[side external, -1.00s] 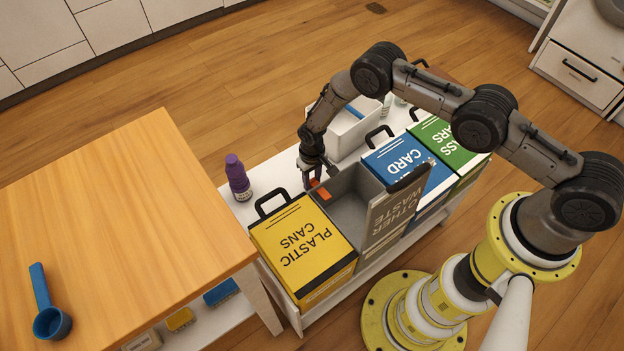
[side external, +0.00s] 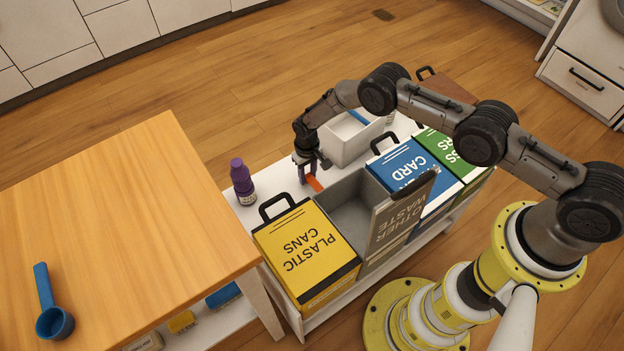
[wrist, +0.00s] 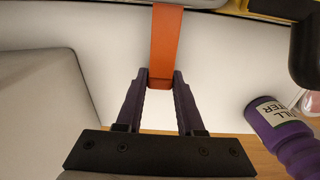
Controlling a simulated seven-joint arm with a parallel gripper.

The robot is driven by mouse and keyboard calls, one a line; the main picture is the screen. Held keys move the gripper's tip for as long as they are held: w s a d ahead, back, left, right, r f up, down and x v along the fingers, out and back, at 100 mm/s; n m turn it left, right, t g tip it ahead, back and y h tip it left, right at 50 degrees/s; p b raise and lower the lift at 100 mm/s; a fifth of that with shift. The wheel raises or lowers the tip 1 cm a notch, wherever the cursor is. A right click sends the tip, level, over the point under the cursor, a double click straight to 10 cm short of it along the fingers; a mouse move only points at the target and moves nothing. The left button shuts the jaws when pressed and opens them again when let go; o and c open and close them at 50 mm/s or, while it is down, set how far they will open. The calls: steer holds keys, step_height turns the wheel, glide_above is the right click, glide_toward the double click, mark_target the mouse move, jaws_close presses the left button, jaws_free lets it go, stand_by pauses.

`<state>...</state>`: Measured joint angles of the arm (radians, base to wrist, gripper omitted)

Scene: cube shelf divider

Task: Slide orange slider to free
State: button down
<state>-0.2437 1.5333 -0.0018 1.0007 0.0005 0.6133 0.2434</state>
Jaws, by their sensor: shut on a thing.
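The orange slider (side external: 315,184) is a flat orange strip at the back edge of the open grey bin (side external: 345,205). In the wrist view the orange slider (wrist: 167,45) runs from the top edge down to my fingertips. My gripper (side external: 307,179) points down beside the bin, over the white shelf top. In the wrist view my gripper (wrist: 160,80) has its two dark fingers on either side of the strip's near end, shut on it. Whether the strip's far end touches the bin is unclear.
The yellow plastic cans bin (side external: 305,250) stands left of the grey bin, whose lid (side external: 400,212) is raised. The blue card bin (side external: 415,170) stands right. A white box (side external: 350,140) is behind my gripper, and a purple bottle (side external: 241,182) is to its left.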

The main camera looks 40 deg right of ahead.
steer(key=shift+w, duration=0.25)
steer(key=c, duration=0.5)
jaws_free()
step_height(320, 180, up, 14)
steer(key=shift+s+f, duration=0.1)
